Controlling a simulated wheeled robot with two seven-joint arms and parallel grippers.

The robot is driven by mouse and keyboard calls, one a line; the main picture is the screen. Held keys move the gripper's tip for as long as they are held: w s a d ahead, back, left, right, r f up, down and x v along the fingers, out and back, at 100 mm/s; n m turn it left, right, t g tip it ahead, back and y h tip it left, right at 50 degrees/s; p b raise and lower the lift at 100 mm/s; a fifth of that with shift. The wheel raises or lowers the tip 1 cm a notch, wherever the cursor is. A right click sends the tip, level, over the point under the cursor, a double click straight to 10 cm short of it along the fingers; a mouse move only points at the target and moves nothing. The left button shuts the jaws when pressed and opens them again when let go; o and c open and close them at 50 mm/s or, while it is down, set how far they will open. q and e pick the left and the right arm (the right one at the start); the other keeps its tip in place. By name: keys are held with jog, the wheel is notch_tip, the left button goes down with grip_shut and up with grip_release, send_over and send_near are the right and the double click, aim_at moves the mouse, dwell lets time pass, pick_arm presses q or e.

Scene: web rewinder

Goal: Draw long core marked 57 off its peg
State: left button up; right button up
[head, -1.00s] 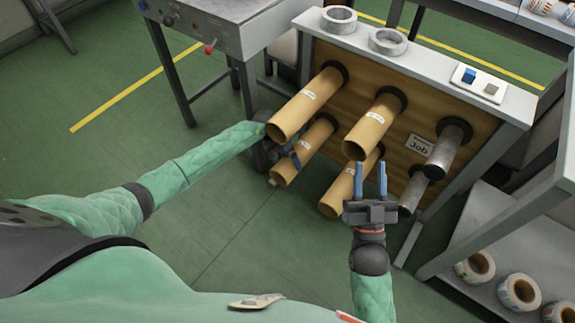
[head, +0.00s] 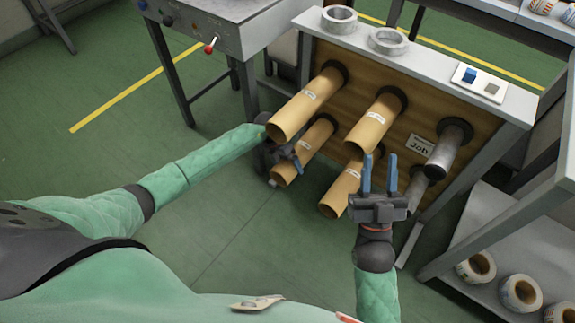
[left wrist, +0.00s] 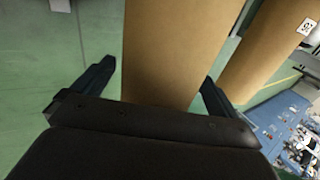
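Two upper cardboard cores, left (head: 306,103) and right (head: 376,121), and two lower ones, left (head: 305,150) and right (head: 342,190), sit on pegs. Each carries a small white label, too small to read in the head view. My left gripper (head: 289,153) is at the lower left core, below the upper left one. In the left wrist view, its fingers (left wrist: 150,92) are open on either side of a core (left wrist: 170,50), with a gap on the left. A second, labelled core (left wrist: 272,50) is to the right there. My right gripper (head: 380,165) is open and empty.
Metal cylinders (head: 447,152) are on the right pegs, beside a "Job" sign (head: 420,145). Grey rings (head: 388,40) lie on the rack top. A machine with a red-knobbed lever (head: 211,45) stands at the left. Rolls (head: 476,267) lie on a low shelf. Floor in front is clear.

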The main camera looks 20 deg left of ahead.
pick_arm(q)
jog(key=c, duration=1.1)
jog(key=shift+c, duration=0.3)
pick_arm(e)
jog(key=shift+f, duration=0.15)
